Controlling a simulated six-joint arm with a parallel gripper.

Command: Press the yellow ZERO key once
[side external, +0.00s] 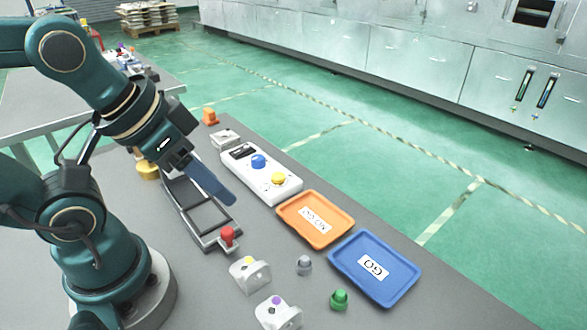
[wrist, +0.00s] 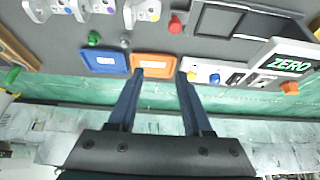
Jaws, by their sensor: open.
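The yellow key (side external: 278,179) is a round button on a long white box (side external: 265,183), beside a blue button (side external: 258,161). In the wrist view the yellow key (wrist: 191,76) shows just right of my right finger, with the blue button (wrist: 214,79) further right. My gripper (side external: 231,202) hangs above the bench, apart from the box, to the left of the yellow key in the side view. In the wrist view my gripper (wrist: 160,74) is open and empty, fingers spread across the orange tray. A display reading ZERO (wrist: 290,65) shows at the right.
A dark frame (side external: 205,238) with a red knob (side external: 227,234) stands below my gripper. White castings (side external: 250,279), a grey knob (side external: 304,265) and a green knob (side external: 339,299) are nearer.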

